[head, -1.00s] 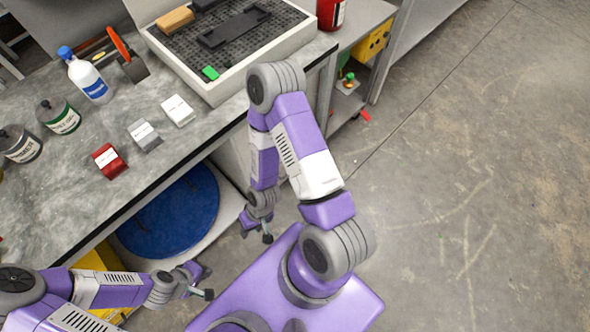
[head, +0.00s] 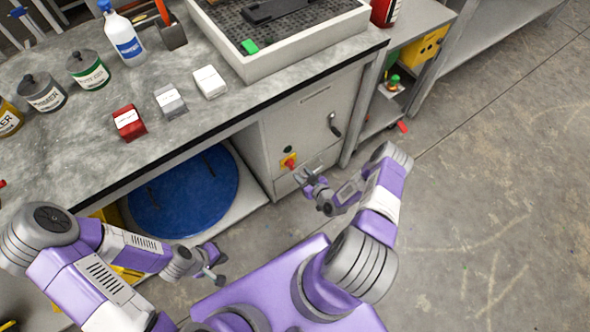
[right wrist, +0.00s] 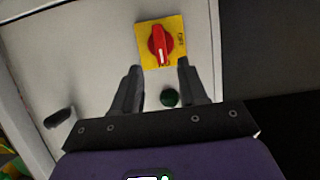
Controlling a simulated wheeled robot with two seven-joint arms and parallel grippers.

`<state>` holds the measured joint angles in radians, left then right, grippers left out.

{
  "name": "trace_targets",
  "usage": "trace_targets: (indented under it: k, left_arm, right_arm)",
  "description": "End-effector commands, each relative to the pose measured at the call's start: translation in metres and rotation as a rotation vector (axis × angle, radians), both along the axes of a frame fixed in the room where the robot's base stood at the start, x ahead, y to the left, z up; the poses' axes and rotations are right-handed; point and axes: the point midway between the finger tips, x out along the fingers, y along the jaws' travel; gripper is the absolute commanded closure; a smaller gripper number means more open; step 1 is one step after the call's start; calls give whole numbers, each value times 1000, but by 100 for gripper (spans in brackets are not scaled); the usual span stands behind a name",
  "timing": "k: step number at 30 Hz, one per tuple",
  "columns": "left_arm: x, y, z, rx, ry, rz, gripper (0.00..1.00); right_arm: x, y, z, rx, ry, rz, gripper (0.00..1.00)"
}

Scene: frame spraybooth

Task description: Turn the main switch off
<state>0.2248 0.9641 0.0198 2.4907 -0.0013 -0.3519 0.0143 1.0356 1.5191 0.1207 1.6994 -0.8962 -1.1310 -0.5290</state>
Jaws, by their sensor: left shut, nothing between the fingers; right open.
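The main switch is a red rotary knob on a yellow plate (head: 288,161), on the pale cabinet front under the bench. In the right wrist view the red knob (right wrist: 159,45) stands lengthwise up and down in the picture, its white mark at the lower end. My right gripper (head: 309,178) is open just in front of the cabinet. In its wrist view the open fingers (right wrist: 160,67) point towards the switch, one to each side, with nothing between them; contact does not show. My left gripper (head: 217,272) is shut and empty, low before the bench.
A dark round button (right wrist: 169,97) sits beside the switch plate. A dark door handle (head: 334,125) sticks out of the cabinet (head: 310,105). The grey bench top (head: 110,160) overhangs, with cans, a bottle and small boxes on it.

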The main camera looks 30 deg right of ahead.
Motion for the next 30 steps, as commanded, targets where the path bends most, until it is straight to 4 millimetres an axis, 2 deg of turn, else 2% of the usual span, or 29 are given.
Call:
trace_targets:
  k: [3,9,15,22,30]
  left_arm:
    - [0,0,-10,0,0,0,100]
    - [0,0,-21,0,0,0,100]
    - [0,0,-25,0,0,0,100]
    - [0,0,-24,0,0,0,100]
    - [0,0,-24,0,0,0,100]
  right_arm:
    - [19,3,-10,0,-1,3,57]
    - [45,5,-21,2,1,2,57]
    - [56,6,-24,3,4,1,57]
    - [56,6,-23,5,4,1,57]
    - [56,6,-23,5,4,1,99]
